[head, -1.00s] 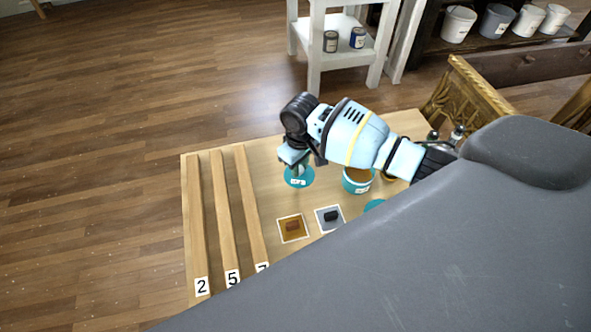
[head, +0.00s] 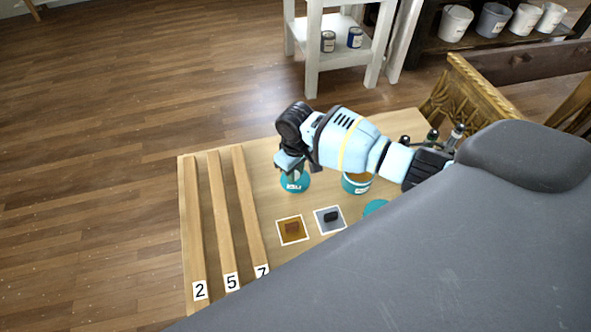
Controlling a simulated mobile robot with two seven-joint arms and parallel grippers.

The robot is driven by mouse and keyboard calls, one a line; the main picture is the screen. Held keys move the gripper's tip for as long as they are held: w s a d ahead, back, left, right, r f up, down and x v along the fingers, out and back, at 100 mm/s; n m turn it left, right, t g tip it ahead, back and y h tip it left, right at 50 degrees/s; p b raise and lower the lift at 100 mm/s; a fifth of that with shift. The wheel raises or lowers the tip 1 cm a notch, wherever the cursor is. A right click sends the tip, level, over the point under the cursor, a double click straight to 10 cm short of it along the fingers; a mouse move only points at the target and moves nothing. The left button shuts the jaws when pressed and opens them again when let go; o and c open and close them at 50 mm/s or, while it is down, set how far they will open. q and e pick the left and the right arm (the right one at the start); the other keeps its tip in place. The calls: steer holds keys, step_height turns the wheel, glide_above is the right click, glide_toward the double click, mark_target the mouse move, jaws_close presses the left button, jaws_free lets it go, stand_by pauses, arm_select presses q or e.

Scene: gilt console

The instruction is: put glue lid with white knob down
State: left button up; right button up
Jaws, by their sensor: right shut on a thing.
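The glue lid with white knob (head: 296,184) is a teal disc with a white label, low over or on the wooden table, left of the teal pot; I cannot tell whether it touches the wood. My right gripper (head: 293,172) is above the lid and shut on its knob, which the fingers mostly hide. The open teal glue pot (head: 357,184) with amber contents stands to the right, partly behind my right arm. My left gripper is not in view.
Wooden strips numbered 2, 5 and 7 (head: 250,207) lie at the table's left. Another teal item (head: 376,207) is partly hidden by my grey body. Bottles (head: 456,134) stand at the back right.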

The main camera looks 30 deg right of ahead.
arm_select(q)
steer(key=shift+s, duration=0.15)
arm_select(e)
steer(key=o, duration=1)
steer(key=shift+c, duration=0.2)
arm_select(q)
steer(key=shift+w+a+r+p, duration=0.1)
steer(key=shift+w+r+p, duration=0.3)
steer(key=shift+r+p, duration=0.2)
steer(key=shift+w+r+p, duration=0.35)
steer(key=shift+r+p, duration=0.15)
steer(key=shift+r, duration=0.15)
arm_select(e)
step_height(320, 180, up, 12)
steer(key=shift+r, duration=0.1)
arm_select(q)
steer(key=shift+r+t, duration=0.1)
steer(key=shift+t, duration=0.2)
